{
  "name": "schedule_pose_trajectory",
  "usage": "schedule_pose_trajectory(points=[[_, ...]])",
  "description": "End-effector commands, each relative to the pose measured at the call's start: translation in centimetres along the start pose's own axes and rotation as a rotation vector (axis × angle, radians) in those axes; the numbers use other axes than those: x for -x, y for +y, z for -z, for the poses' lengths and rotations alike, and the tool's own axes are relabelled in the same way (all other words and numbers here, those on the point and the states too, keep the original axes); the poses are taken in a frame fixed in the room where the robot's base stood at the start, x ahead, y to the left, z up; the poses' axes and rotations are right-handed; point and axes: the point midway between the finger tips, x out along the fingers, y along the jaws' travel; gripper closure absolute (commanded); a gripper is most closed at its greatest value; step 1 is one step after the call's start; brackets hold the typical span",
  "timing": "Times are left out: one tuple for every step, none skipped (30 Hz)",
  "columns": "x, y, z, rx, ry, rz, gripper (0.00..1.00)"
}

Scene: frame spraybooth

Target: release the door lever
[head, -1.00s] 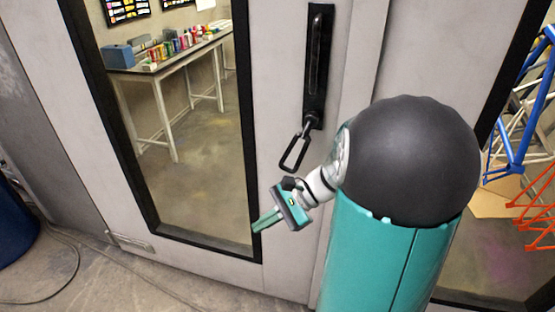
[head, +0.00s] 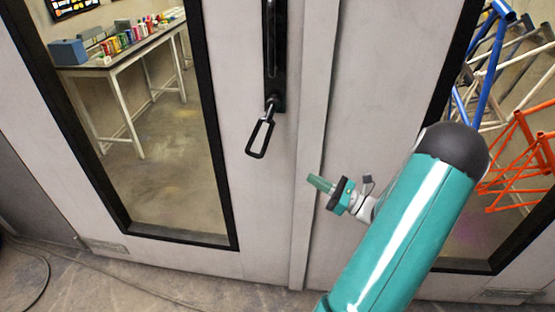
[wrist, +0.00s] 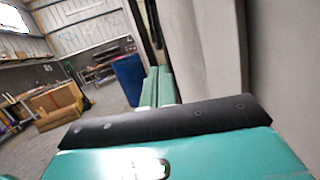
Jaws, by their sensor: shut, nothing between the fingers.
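The door lever (head: 261,135) is a black looped handle at the lower end of a black vertical plate (head: 275,60) on the pale grey door (head: 265,200). It hangs down, tilted to the lower left. My gripper (head: 313,180) is teal, right of and below the lever, clearly apart from it, with its fingers pointing left. The fingers are shut and empty. In the wrist view the fingers (wrist: 157,88) lie side by side, with a pale door surface at the right; the lever does not show there.
The door has a tall black-framed window (head: 165,150), with a table of cans (head: 120,60) behind it. Blue and orange frames (head: 515,140) show behind glass at the right. A cable (head: 45,270) lies on the floor at lower left. The wrist view shows a blue bin (wrist: 130,78).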

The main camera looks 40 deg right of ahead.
Motion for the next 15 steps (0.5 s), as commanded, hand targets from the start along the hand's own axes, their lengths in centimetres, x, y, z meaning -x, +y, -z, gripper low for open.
schedule_pose_trajectory(points=[[-0.2,0.0,0.0,0.0,0.0,-0.001,1.0],[-0.3,0.0,0.0,0.0,0.0,-0.002,1.0],[-0.6,0.1,0.0,0.0,0.0,-0.002,1.0],[-0.9,0.1,0.0,0.0,0.0,-0.003,1.0],[-1.2,0.1,0.0,0.0,0.0,-0.004,1.0],[-1.8,0.1,0.0,0.0,0.0,-0.004,1.0],[-2.3,0.1,0.0,0.0,0.0,-0.004,1.0],[-2.8,0.1,0.0,0.0,0.001,-0.005,1.0],[-3.5,0.1,0.0,0.0,0.001,-0.006,1.0],[-4.1,0.1,0.0,0.001,0.0,-0.006,1.0],[-4.7,0.1,0.0,0.001,0.001,-0.005,1.0],[-5.5,0.2,0.0,0.0,0.001,-0.006,1.0],[-6.1,0.1,0.0,0.001,0.0,-0.006,1.0],[-6.8,0.1,0.0,0.0,0.001,-0.006,1.0],[-7.5,0.2,0.0,0.0,0.001,-0.006,1.0]])
